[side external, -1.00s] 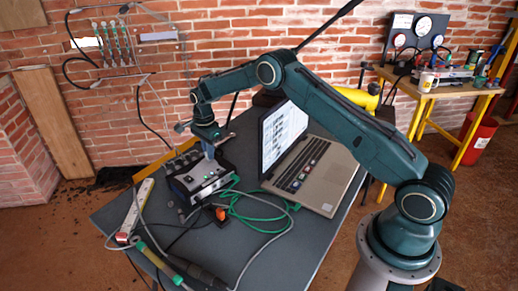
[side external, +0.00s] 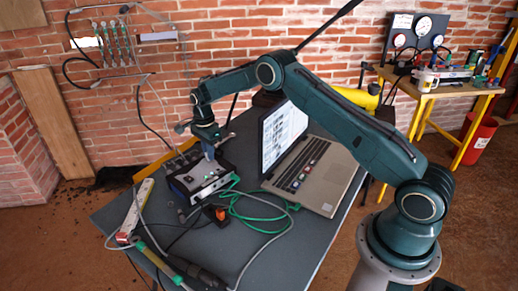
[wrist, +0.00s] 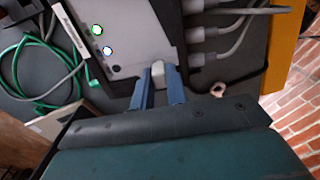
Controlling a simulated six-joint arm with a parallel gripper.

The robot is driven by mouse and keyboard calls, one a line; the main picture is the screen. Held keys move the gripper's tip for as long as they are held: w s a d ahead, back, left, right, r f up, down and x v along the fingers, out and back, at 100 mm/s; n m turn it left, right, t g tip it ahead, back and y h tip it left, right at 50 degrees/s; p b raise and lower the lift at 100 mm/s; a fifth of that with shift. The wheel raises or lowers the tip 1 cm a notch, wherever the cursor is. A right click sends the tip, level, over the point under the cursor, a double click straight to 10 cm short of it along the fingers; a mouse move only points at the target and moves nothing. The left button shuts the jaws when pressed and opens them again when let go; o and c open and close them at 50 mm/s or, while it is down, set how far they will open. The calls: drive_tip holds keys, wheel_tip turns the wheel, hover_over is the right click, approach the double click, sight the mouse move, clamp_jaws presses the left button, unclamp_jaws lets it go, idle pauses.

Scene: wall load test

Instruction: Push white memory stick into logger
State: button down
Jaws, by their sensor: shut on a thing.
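The logger (side external: 201,181) is a grey and dark box on the table, below my gripper in the side view. In the wrist view the logger (wrist: 125,35) shows two lit lamps on its panel. My gripper (wrist: 159,76) has two blue fingers shut on the white memory stick (wrist: 158,72), with the stick's far end at the logger's near edge. How deep the stick sits in its port cannot be told. In the side view my gripper (side external: 208,153) hangs over the logger's top, and the stick is too small to make out.
A green cable (side external: 245,205) lies near the logger. An open laptop (side external: 310,165) stands to the right, a white power strip (side external: 136,208) to the left. The table's front (side external: 270,265) is partly clear.

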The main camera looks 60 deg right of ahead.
drive_tip(key=shift+f, duration=0.3)
idle(0.4)
drive_tip(key=c, duration=1.3)
unclamp_jaws()
drive_tip(key=c, duration=0.3)
drive_tip(key=shift+c, duration=0.2)
drive_tip(key=shift+r, duration=0.25)
drive_tip(key=shift+r, duration=3.3)
drive_tip(key=shift+r, duration=0.1)
